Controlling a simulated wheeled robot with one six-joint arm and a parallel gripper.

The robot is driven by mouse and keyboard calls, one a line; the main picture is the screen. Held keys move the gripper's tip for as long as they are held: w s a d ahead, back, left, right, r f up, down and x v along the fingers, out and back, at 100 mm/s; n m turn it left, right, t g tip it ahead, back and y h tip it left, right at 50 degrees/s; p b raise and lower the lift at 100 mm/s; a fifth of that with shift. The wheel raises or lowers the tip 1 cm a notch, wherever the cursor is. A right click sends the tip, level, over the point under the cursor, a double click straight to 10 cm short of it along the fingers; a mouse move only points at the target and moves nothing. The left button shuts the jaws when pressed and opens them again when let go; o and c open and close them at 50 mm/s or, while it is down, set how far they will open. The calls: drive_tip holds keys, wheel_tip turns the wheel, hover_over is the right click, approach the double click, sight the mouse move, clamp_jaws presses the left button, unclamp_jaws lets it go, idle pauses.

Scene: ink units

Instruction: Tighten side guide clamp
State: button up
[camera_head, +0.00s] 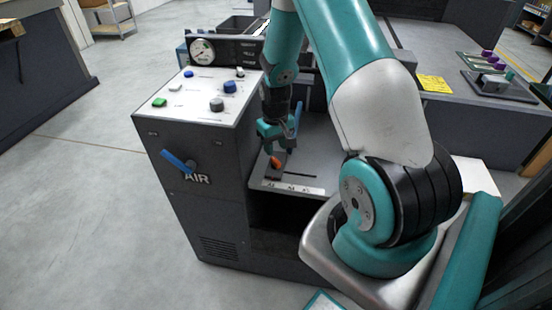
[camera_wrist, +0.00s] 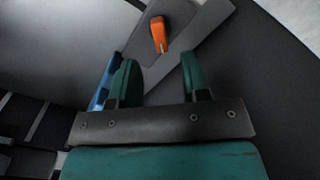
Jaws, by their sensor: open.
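The side guide clamp shows as an orange lever (camera_wrist: 158,35) on a grey guide block (camera_wrist: 185,45) in the wrist view. In the head view the orange lever (camera_head: 276,162) stands at the left side of the grey bed, just below my gripper. My gripper (camera_wrist: 162,75) is open and empty, its two teal fingers apart. The lever lies ahead of the fingertips, roughly between them in the picture, and I see no contact. In the head view my gripper (camera_head: 272,142) points down over the bed beside the control cabinet.
The dark cabinet (camera_head: 205,215) stands left of the bed, with a gauge (camera_head: 201,52), several buttons and a blue AIR lever (camera_head: 178,161). A blue part (camera_wrist: 102,85) is close beside the left finger. A grey counter (camera_head: 440,110) is at right.

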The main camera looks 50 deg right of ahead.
sight(275, 160)
wheel_tip(275, 160, down, 6)
drive_tip(key=shift+r, duration=0.2)
clamp_jaws()
